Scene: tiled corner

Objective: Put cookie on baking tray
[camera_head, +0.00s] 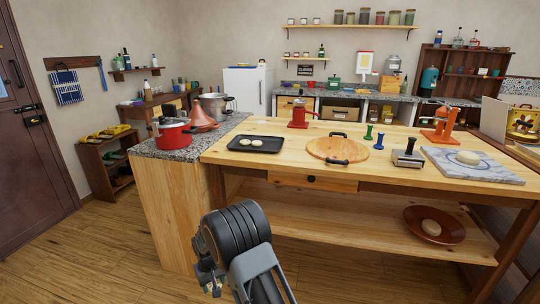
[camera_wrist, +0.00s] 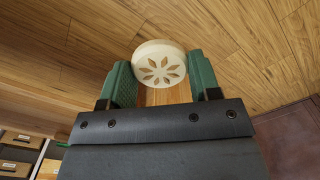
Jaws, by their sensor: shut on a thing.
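In the wrist view, a pale round cookie (camera_wrist: 160,56) with a flower pattern on its face is held between the green fingers of my gripper (camera_wrist: 159,75). The gripper is shut on it, one finger on each side, with wooden floor behind. My arm is low in front of the table, below and apart from the tray. The held cookie cannot be made out in the head view.
On the table (camera_head: 300,178) are a round board (camera_head: 335,150), a metal press (camera_head: 408,153) and a marble slab (camera_head: 480,171) with a pale round piece (camera_head: 468,157). A brown dish (camera_head: 437,236) sits on the lower shelf. A red pot (camera_head: 173,133) stands left of the tray.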

